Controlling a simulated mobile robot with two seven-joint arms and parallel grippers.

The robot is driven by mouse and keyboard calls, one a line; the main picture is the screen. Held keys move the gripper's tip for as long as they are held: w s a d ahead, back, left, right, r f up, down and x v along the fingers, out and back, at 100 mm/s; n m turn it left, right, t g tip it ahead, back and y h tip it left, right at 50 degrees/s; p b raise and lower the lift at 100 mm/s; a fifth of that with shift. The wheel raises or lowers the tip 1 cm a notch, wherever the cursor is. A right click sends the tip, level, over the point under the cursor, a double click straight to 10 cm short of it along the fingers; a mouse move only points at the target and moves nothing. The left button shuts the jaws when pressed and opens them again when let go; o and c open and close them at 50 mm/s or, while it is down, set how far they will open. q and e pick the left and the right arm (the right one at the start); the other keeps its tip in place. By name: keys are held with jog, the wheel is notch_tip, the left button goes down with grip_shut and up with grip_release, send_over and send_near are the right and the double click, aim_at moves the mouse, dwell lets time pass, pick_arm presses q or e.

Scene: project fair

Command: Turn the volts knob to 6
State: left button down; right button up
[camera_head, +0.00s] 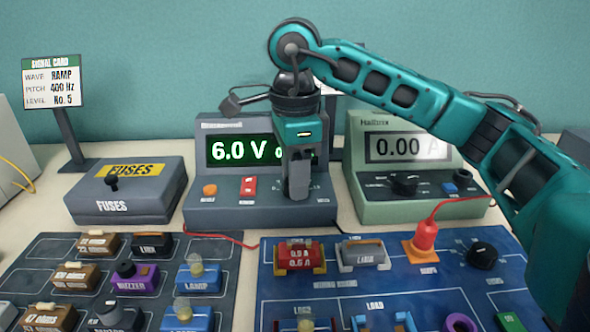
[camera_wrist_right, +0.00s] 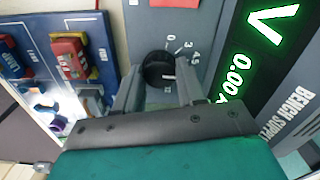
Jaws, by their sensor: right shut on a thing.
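The grey bench supply (camera_head: 225,213) stands at the back middle of the table, and its green display (camera_head: 238,151) reads 6.0 V. My right gripper (camera_head: 299,188) comes down in front of its right half and hides the volts knob in the head view. In the right wrist view the black volts knob (camera_wrist_right: 157,68) sits on the panel beside printed scale numbers. The fingers of my right gripper (camera_wrist_right: 159,88) are on either side of it, shut on it. My left gripper is not in view.
A green meter (camera_head: 417,204) reading 0.00 A stands right of the supply. A fuses box (camera_head: 125,191) and a signal card (camera_head: 53,82) are at left. Blue boards with several component blocks fill the front, and a red lead (camera_head: 222,237) runs along the table.

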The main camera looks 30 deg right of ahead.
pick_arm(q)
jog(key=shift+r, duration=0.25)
pick_arm(e)
jog(key=shift+m, duration=1)
jog(key=o, duration=1.1)
jog(key=shift+c, duration=0.2)
pick_arm(q)
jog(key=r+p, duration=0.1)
jog(key=p, duration=0.1)
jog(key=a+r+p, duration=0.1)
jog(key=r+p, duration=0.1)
jog(key=p, duration=0.1)
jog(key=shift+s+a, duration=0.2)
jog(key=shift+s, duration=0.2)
pick_arm(e)
notch_tip(320, 180, up, 13)
